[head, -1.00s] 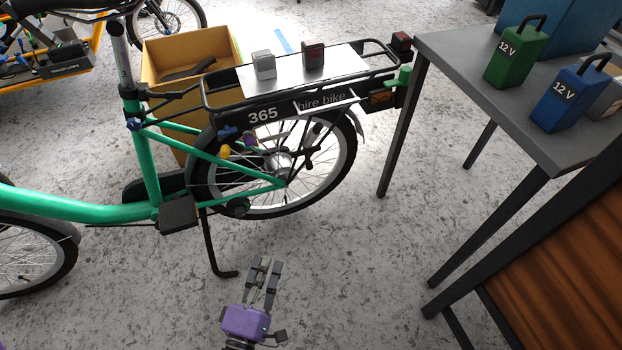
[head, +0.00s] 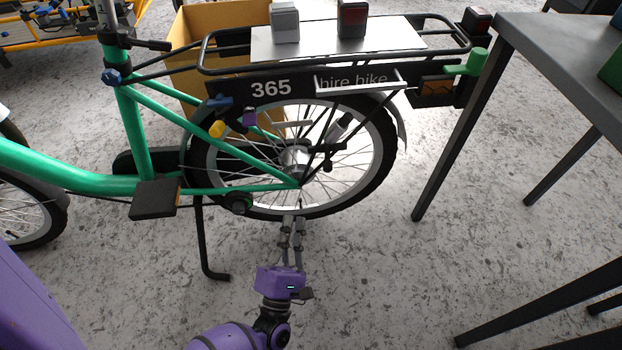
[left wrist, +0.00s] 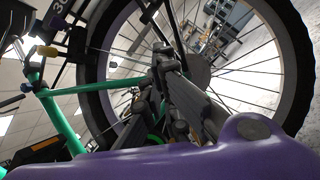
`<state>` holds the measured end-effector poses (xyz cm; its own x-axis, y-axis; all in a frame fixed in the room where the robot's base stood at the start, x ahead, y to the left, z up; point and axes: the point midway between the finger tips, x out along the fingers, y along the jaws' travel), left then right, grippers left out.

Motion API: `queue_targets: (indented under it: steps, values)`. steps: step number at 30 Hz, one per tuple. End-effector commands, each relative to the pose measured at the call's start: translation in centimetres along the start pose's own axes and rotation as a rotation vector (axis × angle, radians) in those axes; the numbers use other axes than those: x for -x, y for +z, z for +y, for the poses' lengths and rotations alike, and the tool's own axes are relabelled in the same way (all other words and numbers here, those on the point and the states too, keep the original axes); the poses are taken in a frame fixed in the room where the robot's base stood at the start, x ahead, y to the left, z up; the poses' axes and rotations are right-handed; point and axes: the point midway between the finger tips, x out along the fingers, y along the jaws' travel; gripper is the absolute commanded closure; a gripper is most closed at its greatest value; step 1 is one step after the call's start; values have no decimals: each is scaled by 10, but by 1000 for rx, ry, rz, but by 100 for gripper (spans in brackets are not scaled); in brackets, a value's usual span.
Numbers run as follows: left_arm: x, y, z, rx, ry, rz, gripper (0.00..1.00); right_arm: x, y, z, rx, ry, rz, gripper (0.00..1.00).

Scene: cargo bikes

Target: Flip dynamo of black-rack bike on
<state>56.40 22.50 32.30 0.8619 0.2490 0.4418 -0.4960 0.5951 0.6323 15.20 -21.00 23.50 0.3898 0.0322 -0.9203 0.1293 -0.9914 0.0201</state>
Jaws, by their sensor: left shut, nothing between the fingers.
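The green bike has a black rear rack (head: 225,66) above its rear wheel (head: 372,165). By the upper front of that wheel sit a blue lever (head: 218,101), a yellow knob (head: 217,129) and a small purple part (head: 249,118); I cannot tell which belongs to the dynamo. My left gripper (head: 293,222) is shut and empty, pointing up by the wheel's lower part, below and right of these parts. In the left wrist view its fingers (left wrist: 165,65) show before the spokes. My right gripper is out of view.
A kickstand (head: 205,240) stands left of the gripper. A grey table (head: 560,50) with black legs is on the right. A cardboard box (head: 185,75) is behind the bike. A green knob (head: 475,62) is at the rack's rear. The floor between kickstand and table is clear.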

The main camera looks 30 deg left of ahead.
Motion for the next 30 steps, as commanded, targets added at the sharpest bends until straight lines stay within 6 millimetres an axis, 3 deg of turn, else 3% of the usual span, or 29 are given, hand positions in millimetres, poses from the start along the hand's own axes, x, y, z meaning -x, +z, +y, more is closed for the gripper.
queue_targets:
  steps: [8, 20, 24, 30]
  values:
    - [-18, 0, 0, 1, 3, -1, 100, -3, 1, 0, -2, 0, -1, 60]
    - [-101, 0, 0, 0, 3, -3, 100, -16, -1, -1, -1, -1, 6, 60]
    - [-105, 21, 0, 3, 0, 0, 100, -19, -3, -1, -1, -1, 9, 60]
    - [-109, 36, 0, -1, -1, 0, 100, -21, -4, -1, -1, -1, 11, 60]
